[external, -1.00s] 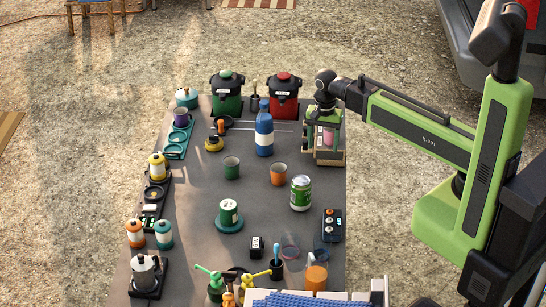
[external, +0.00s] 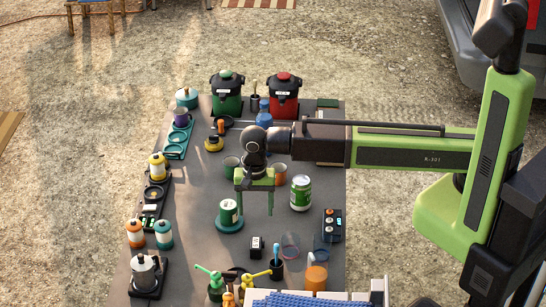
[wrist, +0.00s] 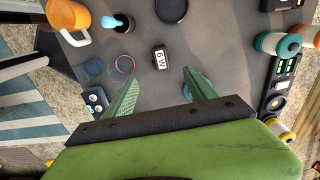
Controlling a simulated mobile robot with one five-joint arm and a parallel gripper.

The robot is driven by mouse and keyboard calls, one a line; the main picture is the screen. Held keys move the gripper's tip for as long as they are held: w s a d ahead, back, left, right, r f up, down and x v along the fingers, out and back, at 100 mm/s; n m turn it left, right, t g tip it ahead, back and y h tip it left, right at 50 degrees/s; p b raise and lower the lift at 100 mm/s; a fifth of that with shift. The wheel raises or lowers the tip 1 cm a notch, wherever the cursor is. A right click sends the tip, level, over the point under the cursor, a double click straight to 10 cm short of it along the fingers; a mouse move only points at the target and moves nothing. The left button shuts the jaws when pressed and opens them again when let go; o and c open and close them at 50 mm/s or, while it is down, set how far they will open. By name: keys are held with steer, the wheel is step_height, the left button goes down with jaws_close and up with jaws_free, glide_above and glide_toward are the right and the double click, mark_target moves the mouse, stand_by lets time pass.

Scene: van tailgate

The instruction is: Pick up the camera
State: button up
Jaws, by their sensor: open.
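A small black box with a white label, which looks like the camera (external: 257,246), stands on the dark table top. In the wrist view the box (wrist: 159,58) lies just beyond the gap between my fingertips. My gripper (external: 254,212) is open and empty, with its green fingers pointing down above the table. In the external view it appears behind the box, beside the green can on its teal base. My gripper's two fingers (wrist: 160,74) also show in the wrist view, apart and with nothing between them.
The green can (external: 228,211) on a teal base is close to my left finger. A green-and-white can (external: 301,192) stands to the right. Clear rings, an orange mug (external: 316,274) and a black device with knobs (external: 332,226) are right of the box.

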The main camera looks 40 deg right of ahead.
steer(key=b, duration=0.9)
glide_toward(257, 242)
steer(key=f, duration=0.5)
steer(key=shift+s+a+f, duration=0.1)
steer(key=shift+a+f, duration=0.05)
steer(key=shift+a, duration=0.1)
steer(key=f+b, duration=0.5)
steer(key=shift+d+f, duration=0.1)
steer(key=shift+d, duration=0.1)
steer(key=shift+r, duration=0.2)
jaws_close()
